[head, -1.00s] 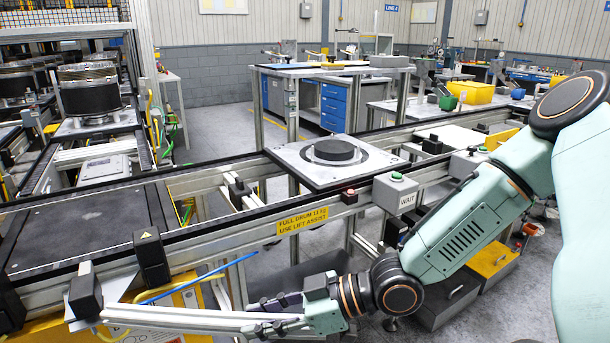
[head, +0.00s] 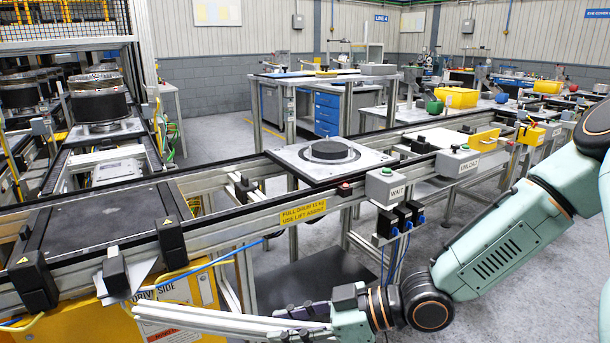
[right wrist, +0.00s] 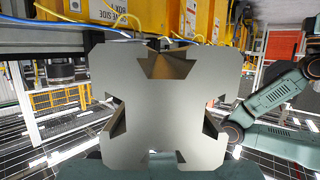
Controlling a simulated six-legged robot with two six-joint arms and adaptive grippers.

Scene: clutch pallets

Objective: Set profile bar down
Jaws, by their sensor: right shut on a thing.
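The profile bar (head: 215,320) is a long silver-grey slotted bar. In the head view it runs nearly level to the left from my right gripper (head: 318,325), low in front of the conveyor. My right gripper is shut on its right end; the fingers are dark and partly cut by the frame's lower edge. In the right wrist view the bar's slotted end face (right wrist: 165,105) fills the middle and hides the fingers. The bar's left end overlaps the yellow drive-side housing (head: 190,290) in the head view; I cannot tell if they touch. My left gripper is not in view.
The conveyor (head: 225,222) with its black belt plate crosses behind the bar. A square plate with a black disc (head: 328,150) sits on it. The WAIT box (head: 385,186) and UNLOAD box (head: 457,163) stand on the front rail. A dark low platform (head: 300,283) lies below. Grey floor is open at right.

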